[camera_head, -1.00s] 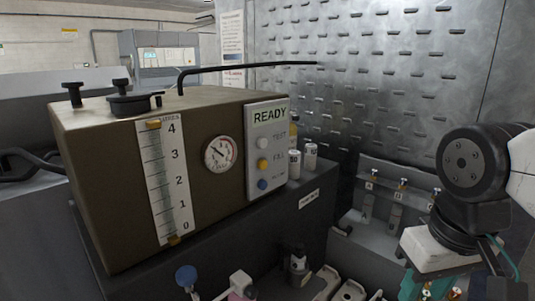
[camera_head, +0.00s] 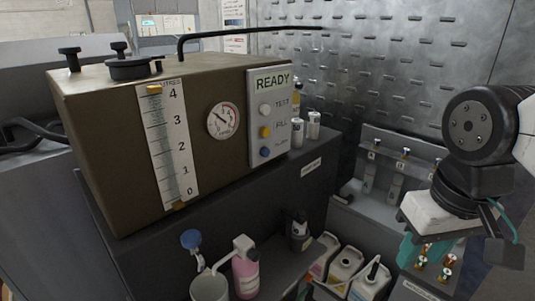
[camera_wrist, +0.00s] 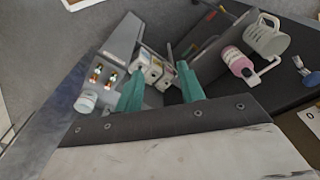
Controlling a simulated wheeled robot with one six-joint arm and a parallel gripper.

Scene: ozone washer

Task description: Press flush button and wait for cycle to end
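The brown washer box (camera_head: 105,150) stands at the left in the head view. Its white control panel (camera_head: 282,150) reads READY at the top. Below are a white button (camera_head: 265,110) marked TEST, a yellow button (camera_head: 264,132) marked FILL and a blue button (camera_head: 265,153) at the bottom, whose label is too blurred to read surely. My gripper (camera_wrist: 160,85) has two teal fingers standing apart with nothing held between them. In the head view it hangs at the lower right, well away from the panel. The panel is not visible in the wrist view.
Small vials (camera_head: 313,126) stand beside the panel. A grey rack (camera_head: 385,200) is behind my gripper.

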